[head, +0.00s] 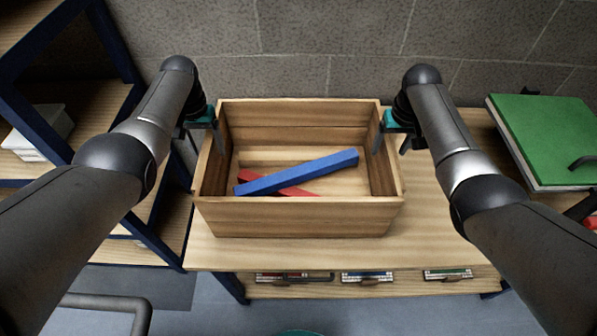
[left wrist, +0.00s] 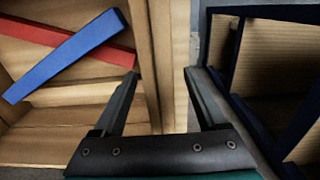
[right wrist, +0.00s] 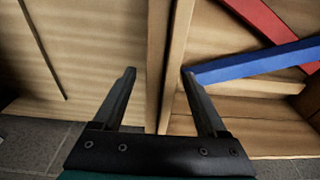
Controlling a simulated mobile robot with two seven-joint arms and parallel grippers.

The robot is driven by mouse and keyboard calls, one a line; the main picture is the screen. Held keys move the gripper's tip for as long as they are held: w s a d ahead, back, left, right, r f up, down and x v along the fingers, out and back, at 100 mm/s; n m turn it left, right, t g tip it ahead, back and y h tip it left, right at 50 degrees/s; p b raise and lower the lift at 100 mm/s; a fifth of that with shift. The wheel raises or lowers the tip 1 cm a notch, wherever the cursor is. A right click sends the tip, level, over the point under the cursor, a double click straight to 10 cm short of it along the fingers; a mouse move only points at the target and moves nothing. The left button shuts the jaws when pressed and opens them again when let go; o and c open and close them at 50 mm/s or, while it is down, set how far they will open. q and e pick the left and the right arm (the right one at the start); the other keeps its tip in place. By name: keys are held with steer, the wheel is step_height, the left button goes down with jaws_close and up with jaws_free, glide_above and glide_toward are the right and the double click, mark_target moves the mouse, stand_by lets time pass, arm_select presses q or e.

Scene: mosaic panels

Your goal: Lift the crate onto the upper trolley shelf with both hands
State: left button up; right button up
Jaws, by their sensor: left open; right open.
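The wooden crate (head: 296,218) stands on the wooden table top, with a blue bar (head: 300,172) lying across a red bar (head: 292,191) inside it. My left gripper (head: 207,135) is open at the crate's left wall; in the left wrist view its fingers (left wrist: 160,85) are on either side of that wall (left wrist: 168,60). My right gripper (head: 391,142) is open at the right wall; in the right wrist view its fingers (right wrist: 160,85) are on either side of that wall (right wrist: 170,65). Contact with the walls cannot be told. A shelf unit (head: 112,40) with a dark blue frame stands at the left.
A green panel or box (head: 545,135) lies at the table's right. A white box (head: 38,132) sits on the left unit's shelf. Below the table top is a lower shelf (head: 330,287) with several small items. A grey block wall (head: 330,40) is behind.

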arm_select(q)
steer(key=shift+f, duration=0.45)
arm_select(e)
steer(key=shift+f, duration=0.5)
arm_select(q)
jaws_close()
arm_select(e)
jaws_close()
stand_by(0.5)
arm_select(q)
steer(key=shift+w+r, duration=0.15)
arm_select(e)
steer(key=shift+w+r, duration=0.15)
steer(key=shift+w, duration=0.05)
